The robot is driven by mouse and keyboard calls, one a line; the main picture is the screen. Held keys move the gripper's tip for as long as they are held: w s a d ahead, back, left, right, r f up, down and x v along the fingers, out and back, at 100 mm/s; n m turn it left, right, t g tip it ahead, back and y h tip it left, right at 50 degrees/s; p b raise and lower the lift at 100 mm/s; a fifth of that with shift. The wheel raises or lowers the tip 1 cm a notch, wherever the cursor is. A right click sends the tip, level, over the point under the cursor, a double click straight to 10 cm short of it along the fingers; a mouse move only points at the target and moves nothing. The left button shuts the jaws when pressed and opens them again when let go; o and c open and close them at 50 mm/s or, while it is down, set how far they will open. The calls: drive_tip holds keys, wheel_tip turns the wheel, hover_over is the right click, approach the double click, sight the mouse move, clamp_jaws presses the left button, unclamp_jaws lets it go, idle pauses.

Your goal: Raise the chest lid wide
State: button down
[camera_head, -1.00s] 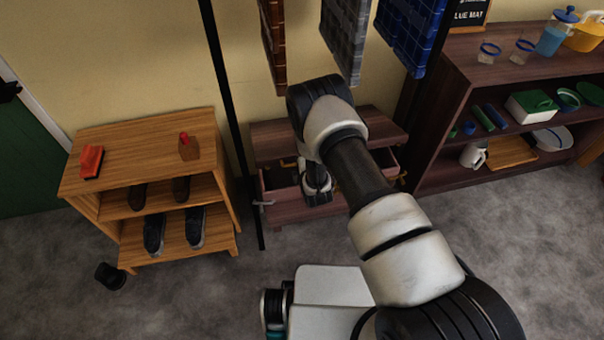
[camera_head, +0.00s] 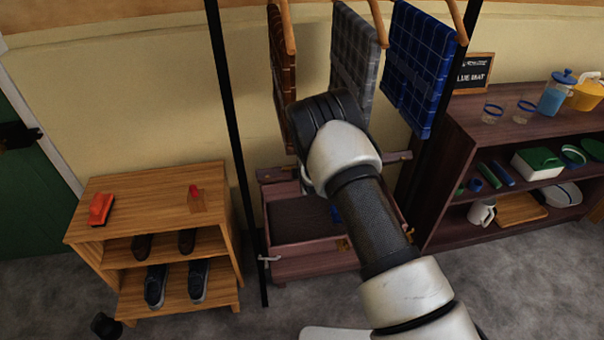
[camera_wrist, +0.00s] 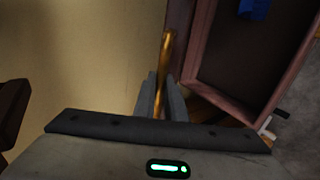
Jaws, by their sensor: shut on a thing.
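The chest (camera_head: 310,265) is dark reddish wood and stands low under the hanging cloths. Its lid (camera_head: 277,174) is raised toward the back, and the dark inside of the box shows. My gripper is hidden behind my arm in the head view. In the wrist view my gripper (camera_wrist: 160,98) is shut on a brass handle (camera_wrist: 168,50), seemingly the lid's. The chest's rim (camera_wrist: 203,35) and open inside lie to its right. A small blue thing (camera_head: 336,214) lies inside the chest.
Brown, grey and blue checked cloths (camera_head: 415,70) hang just above the chest. A black post (camera_head: 236,160) stands at its left, beside a shoe rack (camera_head: 150,210). A dark shelf (camera_head: 510,110) with dishes stands at the right. Grey floor lies in front.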

drive_tip(key=shift+w+r, duration=0.15)
drive_tip(key=c, duration=1.8)
unclamp_jaws()
drive_tip(key=p+v, duration=0.2)
drive_tip(key=v, duration=1.5)
drive_tip(key=shift+s+d, duration=0.1)
drive_tip(key=shift+s, duration=0.2)
drive_tip(key=shift+c, duration=0.5)
